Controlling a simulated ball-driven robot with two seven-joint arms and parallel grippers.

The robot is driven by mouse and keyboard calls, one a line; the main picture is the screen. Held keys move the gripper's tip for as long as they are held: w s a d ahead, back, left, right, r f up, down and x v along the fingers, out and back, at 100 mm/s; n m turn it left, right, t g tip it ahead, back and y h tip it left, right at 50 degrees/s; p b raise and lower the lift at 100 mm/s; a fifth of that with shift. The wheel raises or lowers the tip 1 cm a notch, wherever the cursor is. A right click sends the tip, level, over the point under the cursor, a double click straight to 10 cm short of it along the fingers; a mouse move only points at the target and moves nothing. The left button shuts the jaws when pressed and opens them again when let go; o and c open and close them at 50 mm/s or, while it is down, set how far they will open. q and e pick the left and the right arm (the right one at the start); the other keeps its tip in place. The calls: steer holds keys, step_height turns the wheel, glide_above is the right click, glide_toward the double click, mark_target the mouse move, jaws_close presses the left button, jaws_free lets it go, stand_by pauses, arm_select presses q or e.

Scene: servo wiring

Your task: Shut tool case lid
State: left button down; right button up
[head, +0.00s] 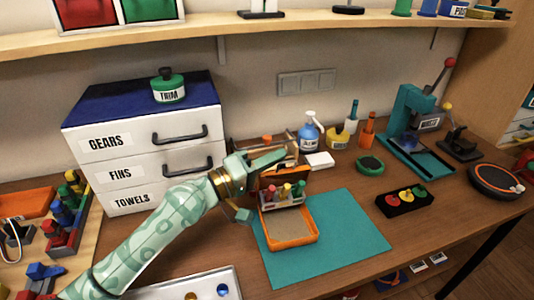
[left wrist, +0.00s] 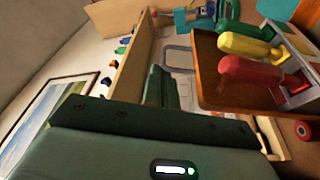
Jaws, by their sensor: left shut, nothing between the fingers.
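The orange tool case (head: 290,241) sits on a teal mat, its lower tray showing open. A grey rack (head: 268,204) with red, yellow and green handled tools stands at the case's back; these handles show large in the left wrist view (left wrist: 250,74). An orange panel, apparently the raised lid (head: 268,179), stands behind the rack, partly hidden by my left gripper (head: 284,155). That gripper is shut and empty, above and behind the case beside the panel. I cannot tell whether it touches the panel. My right gripper is not in view.
A white drawer unit (head: 140,150) stands left of my arm. Behind the case are a blue bottle (head: 308,138) and a white block (head: 320,160). A black tray (head: 404,200) lies right of the mat. The mat's right part (head: 350,235) is clear.

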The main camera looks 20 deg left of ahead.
arm_select(q)
steer(key=shift+s+d+f+b, duration=0.2)
steer(key=shift+s+d, duration=0.1)
steer(key=shift+s, duration=0.2)
steer(key=shift+s+d+f+b, duration=0.1)
steer(key=shift+s+d+f, duration=0.15)
steer(key=shift+s, duration=0.2)
steer(key=s+d+f+m, duration=0.1)
steer(key=s+d+f, duration=0.3)
steer(key=s+f, duration=0.2)
steer(key=shift+s+m+b, duration=0.3)
steer(key=shift+s+b, duration=0.05)
steer(key=shift+s, duration=0.15)
steer(key=shift+d+f, duration=0.1)
